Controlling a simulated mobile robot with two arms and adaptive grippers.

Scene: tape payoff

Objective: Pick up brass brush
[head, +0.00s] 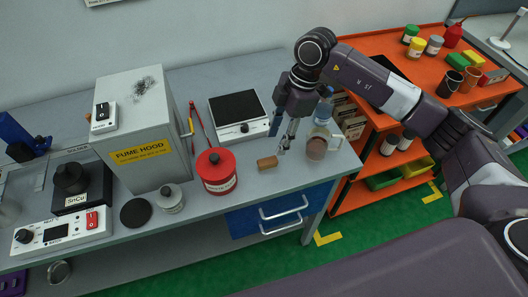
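A small brown, wooden-looking block (267,162), which looks like the brass brush, lies on the grey bench (255,184) near its front edge. Its bristles cannot be made out. My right gripper (285,146) points down just to the right of and behind the block, apart from it in the picture. Its fingers show nearly edge-on, so their gap cannot be judged. Nothing clearly shows between them. My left gripper is not in view.
A red canister (217,171) stands left of the block, and a jar with brownish contents (317,147) stands to the right. A hotplate (238,113) is behind. The fume hood box (147,130) stands farther left. An orange shelf unit (347,190) adjoins the bench's right end.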

